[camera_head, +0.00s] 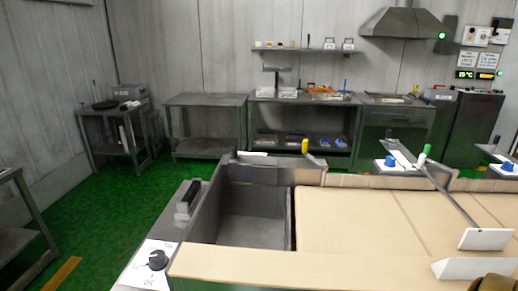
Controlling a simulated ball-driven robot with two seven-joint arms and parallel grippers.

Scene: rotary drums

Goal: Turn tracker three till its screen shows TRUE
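I cannot make out which thing is tracker three, and no screen reading TRUE shows. Two small lit displays hang on the back wall at the right: a green one (465,74) and an orange one (486,75). A black knob (157,259) sits on a white marked plate at the near left of the counter. Blue knobs sit on white plates at the right, one at the middle right (390,161) and one at the right edge (507,166). Neither of my grippers can be made out.
A tan-topped counter (340,218) with an open grey basin (252,218) fills the foreground. A long-handled white paddle (485,239) leans over its right side. Worktables, one of them empty (205,100), line the back wall.

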